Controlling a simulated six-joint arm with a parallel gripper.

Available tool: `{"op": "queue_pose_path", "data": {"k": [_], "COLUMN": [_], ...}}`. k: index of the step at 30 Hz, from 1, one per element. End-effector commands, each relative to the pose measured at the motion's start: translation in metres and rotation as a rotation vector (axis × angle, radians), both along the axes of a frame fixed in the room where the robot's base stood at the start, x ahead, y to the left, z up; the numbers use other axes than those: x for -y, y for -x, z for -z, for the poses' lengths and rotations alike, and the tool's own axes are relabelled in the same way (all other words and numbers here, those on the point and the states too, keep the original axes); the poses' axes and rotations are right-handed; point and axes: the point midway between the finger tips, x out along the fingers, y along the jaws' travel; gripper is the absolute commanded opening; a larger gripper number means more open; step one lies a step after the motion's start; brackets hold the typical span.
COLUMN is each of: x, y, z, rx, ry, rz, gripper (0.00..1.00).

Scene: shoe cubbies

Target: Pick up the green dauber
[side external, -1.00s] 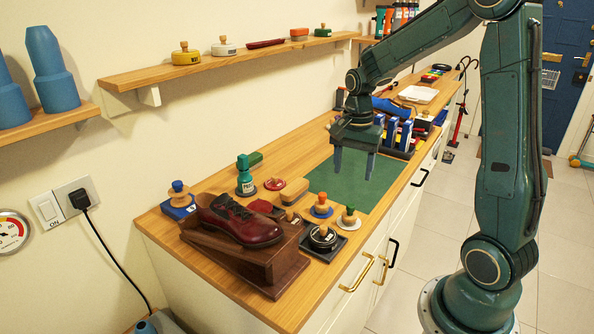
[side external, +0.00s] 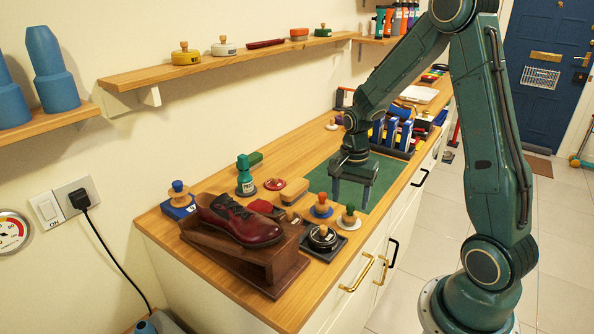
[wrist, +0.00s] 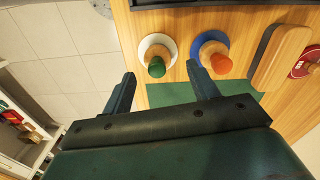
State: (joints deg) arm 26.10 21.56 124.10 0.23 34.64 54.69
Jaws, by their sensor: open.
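The green dauber (side external: 349,217), a small wooden knob with a green top on a white round dish, stands on the counter by the front edge. In the wrist view the green dauber (wrist: 156,67) lies just beyond the fingertips, roughly between them. My gripper (side external: 351,198) is open and empty, pointing down above the near part of the green mat (side external: 318,179), behind the dauber in the side view. Its two fingers also show in the wrist view (wrist: 161,76). Nothing is between them.
An orange-topped dauber on a blue dish (side external: 321,206) stands close beside it. A black tin on a dark tray (side external: 322,239), a wooden block brush (side external: 294,191) and a red shoe on a wooden stand (side external: 240,220) are near. Most of the mat is clear.

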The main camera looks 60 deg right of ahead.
Motion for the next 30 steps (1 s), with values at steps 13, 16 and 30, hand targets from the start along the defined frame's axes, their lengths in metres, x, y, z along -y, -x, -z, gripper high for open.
{"op": "queue_pose_path", "data": {"k": [13, 16, 30], "x": [-0.001, 0.000, 0.000], "y": [0.005, 0.004, 0.004], "z": [0.033, 0.042, 0.052], "rx": [-0.004, -0.002, 0.000], "ry": [-0.001, -0.002, 0.000], "rz": [0.000, 0.000, 0.000], "gripper": [0.59, 0.59, 0.59]}}
